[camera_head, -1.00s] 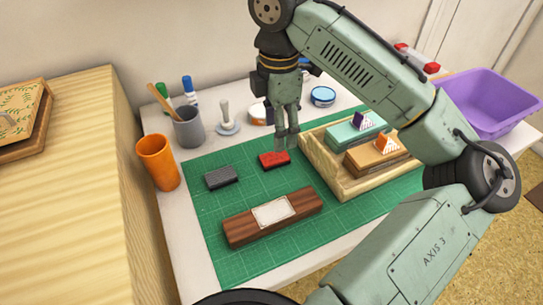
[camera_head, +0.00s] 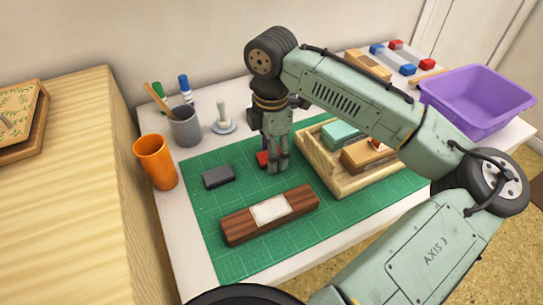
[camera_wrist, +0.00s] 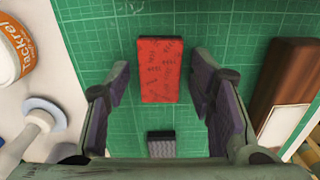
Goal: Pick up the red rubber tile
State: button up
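The red rubber tile (camera_head: 262,158) lies on the green cutting mat (camera_head: 240,255), mostly hidden behind my gripper (camera_head: 278,168) in the head view. In the wrist view the red tile (camera_wrist: 160,70) shows whole, with dark printed marks on its face. My gripper (camera_wrist: 158,85) is open there, with one purple-padded finger on each side of the tile. A gap of green mat shows between the tile and each finger. The fingers are low over the mat; I cannot tell their exact height.
A dark grey block (camera_head: 219,177) lies left of the tile. A brown wooden block with a pale label (camera_head: 236,228) lies in front. A wooden tray (camera_head: 352,187) with stamp pads stands close on the right. A white-handled stamp (camera_head: 223,125), grey cup (camera_head: 186,131) and orange cup (camera_head: 155,165) stand left.

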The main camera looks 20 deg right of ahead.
jog(key=c, duration=0.9)
jog(key=shift+o, duration=0.2)
